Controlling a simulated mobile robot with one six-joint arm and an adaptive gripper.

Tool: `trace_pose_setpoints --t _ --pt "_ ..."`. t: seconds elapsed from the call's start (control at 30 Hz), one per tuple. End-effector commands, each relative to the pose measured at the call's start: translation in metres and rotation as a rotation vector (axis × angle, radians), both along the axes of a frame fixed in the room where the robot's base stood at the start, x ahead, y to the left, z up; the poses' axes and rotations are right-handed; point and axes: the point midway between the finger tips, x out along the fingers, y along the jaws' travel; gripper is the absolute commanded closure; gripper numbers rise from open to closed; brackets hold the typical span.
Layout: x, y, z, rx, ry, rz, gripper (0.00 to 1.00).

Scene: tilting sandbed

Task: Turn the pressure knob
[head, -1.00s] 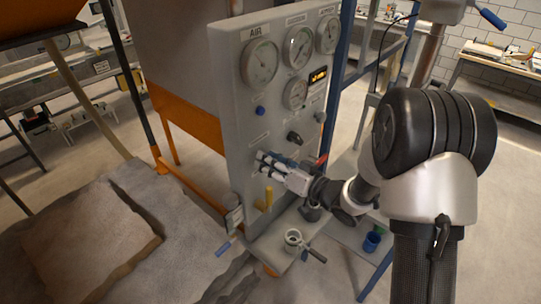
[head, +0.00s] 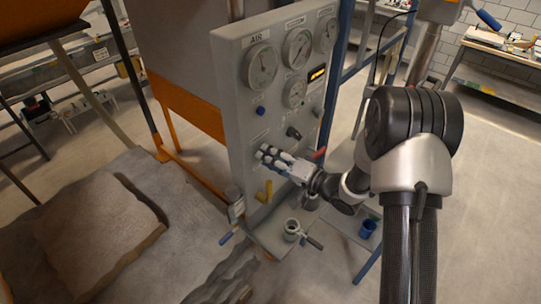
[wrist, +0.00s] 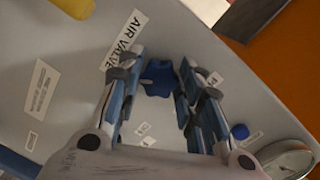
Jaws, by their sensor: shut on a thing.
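A grey control panel (head: 238,140) stands upright with gauges and knobs on its face. My gripper (head: 264,154) is at the lower left of this face, above the yellow lever (head: 264,191). In the wrist view, a lobed dark blue knob (wrist: 158,79) sits between the two fingers of my gripper (wrist: 160,70), which is shut on it. In the head view, the fingers hide this knob. A printed label reading AIR VALVE lies beside the left finger in the wrist view.
A small blue knob (head: 261,110), a black knob (head: 293,132) and a red handle (head: 319,153) stick out of the panel near my gripper. Several round gauges sit higher up. A grey cup (head: 292,229) stands on the ledge below.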

Motion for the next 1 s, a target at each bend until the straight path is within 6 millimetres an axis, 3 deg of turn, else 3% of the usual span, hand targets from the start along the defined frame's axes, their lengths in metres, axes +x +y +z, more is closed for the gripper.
trace_pose_setpoints --t 0.47,0.5,0.77,1.0 --pt "0.0002 -0.0001 0.0001 0.007 0.008 -0.001 0.9" --pt "0.0001 -0.0002 0.0001 0.007 0.008 -0.001 0.64" --pt "0.0001 -0.0002 0.0001 0.007 0.008 -0.001 0.46" --pt "0.0001 -0.0001 0.0 0.006 0.008 0.0 0.46"
